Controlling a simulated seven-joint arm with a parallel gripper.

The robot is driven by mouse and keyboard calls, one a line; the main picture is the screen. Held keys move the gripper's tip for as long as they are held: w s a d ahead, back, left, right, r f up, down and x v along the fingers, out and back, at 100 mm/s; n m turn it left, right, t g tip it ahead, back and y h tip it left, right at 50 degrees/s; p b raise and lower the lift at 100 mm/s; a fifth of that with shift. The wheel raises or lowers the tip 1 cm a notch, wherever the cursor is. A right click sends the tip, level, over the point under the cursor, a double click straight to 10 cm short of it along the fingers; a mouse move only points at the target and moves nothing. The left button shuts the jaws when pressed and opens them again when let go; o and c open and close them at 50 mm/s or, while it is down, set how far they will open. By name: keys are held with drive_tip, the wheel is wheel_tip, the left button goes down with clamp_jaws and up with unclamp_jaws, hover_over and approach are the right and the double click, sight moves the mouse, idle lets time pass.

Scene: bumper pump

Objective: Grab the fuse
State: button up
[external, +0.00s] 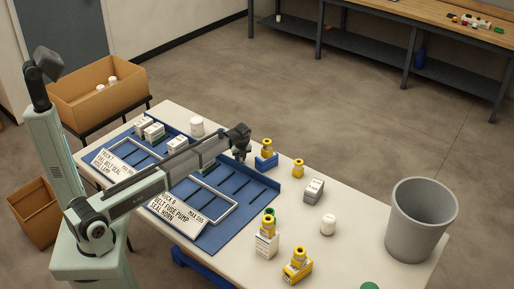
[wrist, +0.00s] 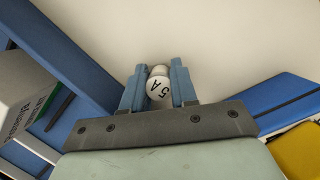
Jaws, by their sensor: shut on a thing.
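The fuse (wrist: 159,88) is a small white cylinder with a grey cap, marked "5 A", in the wrist view. My gripper (wrist: 158,85) is shut on it, with one blue finger on each side. In the external view my gripper (external: 240,156) is above the far edge of the nearer blue tray (external: 262,187), pointing down. I cannot make out the fuse there. This tray has a card (external: 178,207) listing belt, fuse, pump, seal and horn, and its slots look empty.
A second blue tray (external: 122,142) on the left holds white boxes (external: 153,132). A white cylinder (external: 197,127) stands behind it. Yellow parts (external: 298,168), a grey box (external: 314,190) and another white cylinder (external: 328,225) stand to the right. A grey bin (external: 420,225) is at the right end.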

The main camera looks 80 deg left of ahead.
clamp_jaws()
